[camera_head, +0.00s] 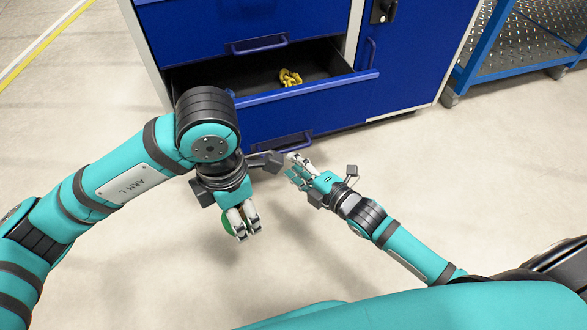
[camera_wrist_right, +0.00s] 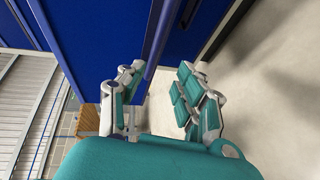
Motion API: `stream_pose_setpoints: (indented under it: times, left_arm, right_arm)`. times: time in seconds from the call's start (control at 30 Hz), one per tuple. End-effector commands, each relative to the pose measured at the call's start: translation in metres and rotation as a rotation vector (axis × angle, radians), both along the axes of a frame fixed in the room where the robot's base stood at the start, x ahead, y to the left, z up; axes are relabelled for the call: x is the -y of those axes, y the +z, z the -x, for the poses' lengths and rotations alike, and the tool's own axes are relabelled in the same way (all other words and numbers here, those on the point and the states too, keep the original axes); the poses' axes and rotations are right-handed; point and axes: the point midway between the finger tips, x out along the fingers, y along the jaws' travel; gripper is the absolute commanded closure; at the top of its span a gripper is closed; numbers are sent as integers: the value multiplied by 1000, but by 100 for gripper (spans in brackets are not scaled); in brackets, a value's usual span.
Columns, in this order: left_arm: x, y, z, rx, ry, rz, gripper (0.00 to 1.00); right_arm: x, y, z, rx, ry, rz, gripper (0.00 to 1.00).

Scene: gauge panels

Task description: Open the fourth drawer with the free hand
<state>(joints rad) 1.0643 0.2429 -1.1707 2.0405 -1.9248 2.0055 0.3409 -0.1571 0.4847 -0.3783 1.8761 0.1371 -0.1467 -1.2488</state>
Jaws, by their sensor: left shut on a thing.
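A blue drawer (camera_head: 330,107) stands open in the cabinet, its front pulled out towards me. A dark handle (camera_head: 283,143) shows low on the blue front; I cannot tell whether it belongs to the open drawer or one below. My left gripper (camera_head: 246,226) points down, shut on a green object (camera_head: 229,222) mostly hidden by its fingers. My right gripper (camera_head: 296,170) is open beside the lower handle. In the right wrist view its fingers (camera_wrist_right: 160,90) are spread, with a narrow blue bar (camera_wrist_right: 162,35) reaching between them, nearer the left finger. Contact is unclear.
Yellow metal pieces (camera_head: 290,78) lie in the open drawer. A closed drawer (camera_head: 220,22) is above it. A blue door with a black lock (camera_head: 381,10) is to the right. A blue cart (camera_head: 500,50) stands further right. The floor in front is clear.

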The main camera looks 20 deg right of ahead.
Motion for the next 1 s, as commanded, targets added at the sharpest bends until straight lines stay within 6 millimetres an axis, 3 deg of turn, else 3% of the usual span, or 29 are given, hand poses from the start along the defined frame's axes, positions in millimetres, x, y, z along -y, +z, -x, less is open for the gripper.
stream_pose_setpoints:
  times: [0.4, 0.67, 1.0]
  left_arm:
    - [0, -4, 0, 0, 0, 0, 76]
    - [0, -4, 0, 0, 0, 0, 76]
    - [0, -4, 0, 0, 0, 0, 76]
  right_arm:
    - [-4, -1, -9, -1, 0, 0, 66]
    - [-4, -1, -9, -1, 0, 0, 98]
    - [-4, -1, -9, -1, 0, 0, 100]
